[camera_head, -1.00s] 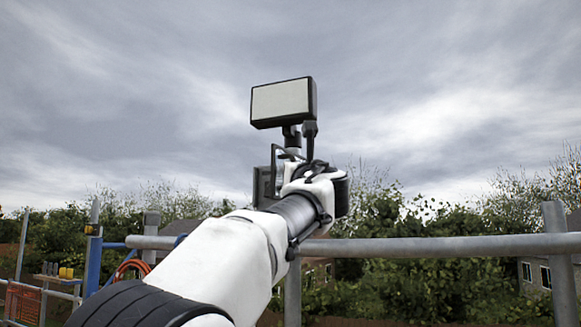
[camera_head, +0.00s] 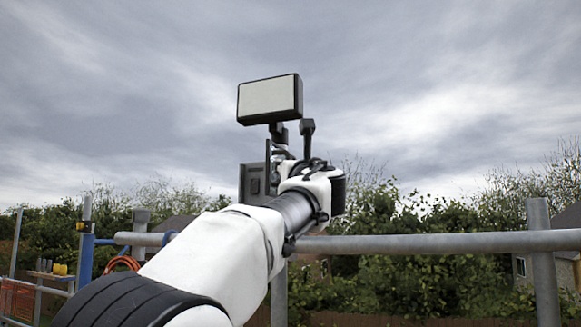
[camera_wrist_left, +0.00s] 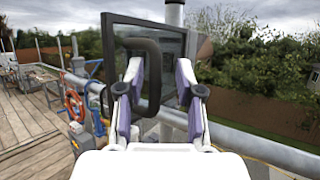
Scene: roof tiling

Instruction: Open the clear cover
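The clear cover (camera_wrist_left: 172,42) is a dark-framed see-through panel with a black loop handle (camera_wrist_left: 155,75) in the left wrist view. My left gripper (camera_wrist_left: 160,68) has its two pale fingers spread apart, with a gap between them. The left finger overlaps the handle in the picture; I cannot tell whether it touches. In the head view, my left arm reaches up to a dark grey box (camera_head: 254,183) fixed on a post beneath a lamp-like head (camera_head: 268,99). The arm hides the gripper's fingertips there. My right gripper is not in view.
A grey horizontal rail (camera_head: 430,243) runs behind my arm, with an upright post (camera_head: 541,260) at the right. Wooden decking (camera_wrist_left: 30,120) lies at the left in the wrist view.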

